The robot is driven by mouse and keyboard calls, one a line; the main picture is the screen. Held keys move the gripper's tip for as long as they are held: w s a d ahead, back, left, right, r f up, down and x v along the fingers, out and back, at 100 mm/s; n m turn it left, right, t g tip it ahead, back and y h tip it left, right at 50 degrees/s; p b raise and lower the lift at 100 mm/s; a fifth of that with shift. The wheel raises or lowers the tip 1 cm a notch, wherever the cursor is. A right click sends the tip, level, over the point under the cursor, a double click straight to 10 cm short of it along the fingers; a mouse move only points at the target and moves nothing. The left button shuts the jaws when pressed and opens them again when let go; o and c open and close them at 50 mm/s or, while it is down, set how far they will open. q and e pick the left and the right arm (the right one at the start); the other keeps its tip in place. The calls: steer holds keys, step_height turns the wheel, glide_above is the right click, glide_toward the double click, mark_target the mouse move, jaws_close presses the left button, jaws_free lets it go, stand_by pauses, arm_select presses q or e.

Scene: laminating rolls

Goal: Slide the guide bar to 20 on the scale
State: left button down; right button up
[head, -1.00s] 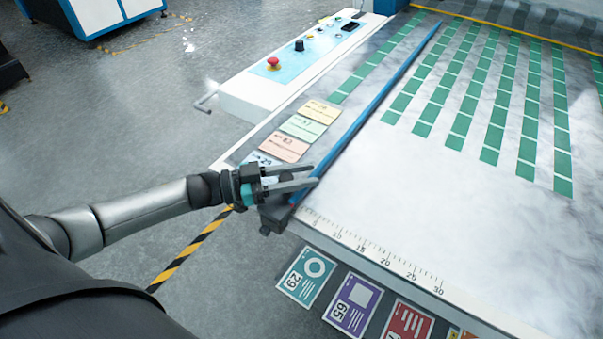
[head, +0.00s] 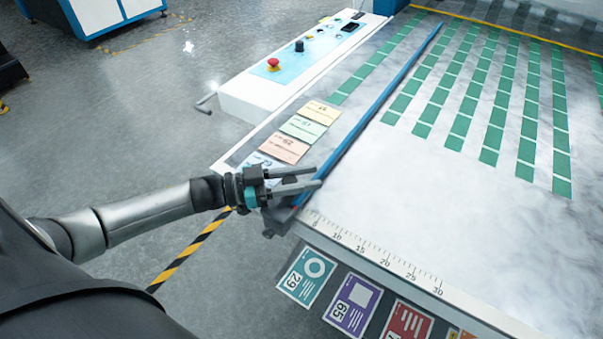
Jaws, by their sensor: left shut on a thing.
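The blue guide bar (head: 375,102) lies across the white table bed, from the far end down to a dark end block (head: 281,220) at the near edge. The printed scale (head: 375,254) runs along the near edge, with marks from about 5 to 30. The bar's near end is just left of the 5, well short of the 20. My left gripper (head: 317,178) is at the bar's near end, its fingers shut on it; the exact contact is partly hidden. My right gripper is not in view.
Coloured cards (head: 303,129) lie left of the bar. A white control panel (head: 300,60) with a red button stands beyond them. Rows of green labels (head: 495,125) cover the far bed. Numbered cards (head: 352,304) hang below the near edge. The bed right of the bar, by the scale, is clear.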

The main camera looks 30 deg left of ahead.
arm_select(q)
steer(key=d+p, duration=0.1)
steer(key=d, duration=0.1)
steer(key=d+p, duration=0.1)
steer(key=d, duration=0.2)
steer(key=d+p, duration=0.1)
steer(key=d, duration=0.2)
steer(key=shift+s+d+r, duration=0.15)
steer(key=shift+s+r, duration=0.05)
steer(key=shift+s, duration=0.2)
steer(key=d+p, duration=0.1)
steer(key=d, duration=0.6)
steer(key=s+d+p, duration=0.1)
steer(key=d, duration=0.3)
steer(key=shift+f+p, duration=0.2)
steer(key=shift+p, duration=0.1)
steer(key=c, duration=0.5)
jaws_free()
steer(key=shift+w, duration=0.1)
steer(key=shift+c, duration=0.2)
steer(key=shift+a, duration=0.1)
steer(key=v, duration=1.5)
steer(key=shift+a, duration=0.1)
